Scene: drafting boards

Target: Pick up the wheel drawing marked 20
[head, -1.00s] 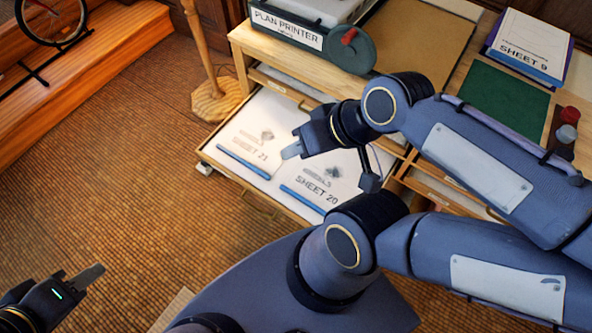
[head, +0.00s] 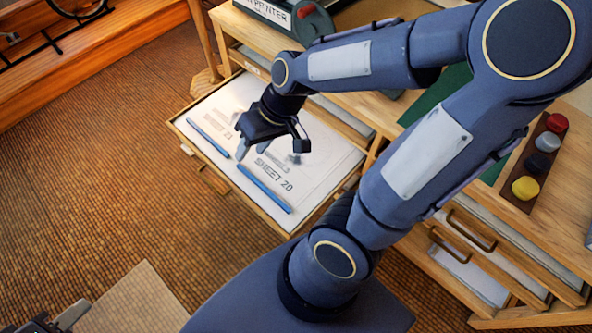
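The wheel drawing marked SHEET 20 (head: 305,186) lies flat in the open drawer (head: 223,188), with a blue strip along its near edge. The drawing marked SHEET 21 (head: 208,112) lies to its left in the same drawer, also with a blue strip. My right gripper (head: 252,150) points down over the drawer, close to the left end of the SHEET 20 strip. It hides part of both sheets; contact and finger gap are unclear. My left gripper (head: 72,315) is at the bottom left corner, partly cut off, far from the drawer.
The plan printer (head: 275,14) stands on the cabinet top above the drawer. Red, grey and yellow knobs (head: 525,188) sit on a dark strip at the right. Other drawers (head: 480,262) are below them. Floor (head: 100,190) at the left is clear.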

